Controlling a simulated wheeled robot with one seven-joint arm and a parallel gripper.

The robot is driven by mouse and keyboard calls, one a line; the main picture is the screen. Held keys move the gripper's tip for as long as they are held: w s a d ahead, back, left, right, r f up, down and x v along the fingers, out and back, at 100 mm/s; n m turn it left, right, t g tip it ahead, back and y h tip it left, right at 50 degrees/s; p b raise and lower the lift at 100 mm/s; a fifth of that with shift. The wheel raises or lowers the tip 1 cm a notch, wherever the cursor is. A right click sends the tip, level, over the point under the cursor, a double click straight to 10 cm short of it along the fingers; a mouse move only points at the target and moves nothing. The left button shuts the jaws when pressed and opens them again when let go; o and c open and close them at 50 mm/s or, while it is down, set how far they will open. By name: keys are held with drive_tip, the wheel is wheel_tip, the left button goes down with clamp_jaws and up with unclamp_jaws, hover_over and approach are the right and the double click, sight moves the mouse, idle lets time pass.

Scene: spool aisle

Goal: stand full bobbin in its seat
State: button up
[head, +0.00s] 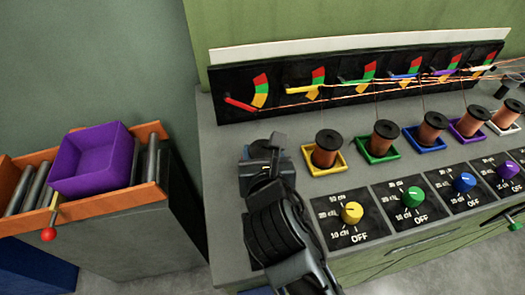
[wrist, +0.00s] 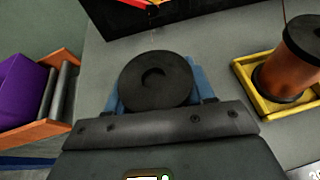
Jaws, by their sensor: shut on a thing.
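My gripper (head: 262,168) is over the left end of the grey bench, left of the yellow seat (head: 343,167). It is shut on a bobbin (wrist: 155,78), whose round black top flange with a dark centre hole shows in the wrist view. Blue parts show on both sides of the flange. The bobbin's lower part is hidden, so I cannot tell whether it touches the bench or a seat. No empty seat shows; the place under my gripper is hidden.
Copper bobbins stand in the yellow, green (head: 377,156), blue (head: 424,146) and further seats to the right. Knobs (head: 352,213) line the front; threads and a gauge panel (head: 230,103) are behind. A purple bin (head: 92,163) sits on rollers at left.

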drive_tip(key=o, duration=1.1)
drive_tip(key=shift+f, duration=0.6)
drive_tip(key=shift+o, duration=0.9)
drive_tip(key=shift+d, duration=0.1)
drive_tip(key=shift+d+f, duration=0.1)
drive_tip(key=shift+d, duration=0.1)
drive_tip(key=shift+s+r, duration=0.1)
drive_tip(key=shift+r, duration=0.35)
drive_tip(key=v, duration=1.2)
drive_tip(key=shift+a+r, duration=0.35)
drive_tip(key=shift+r, duration=0.05)
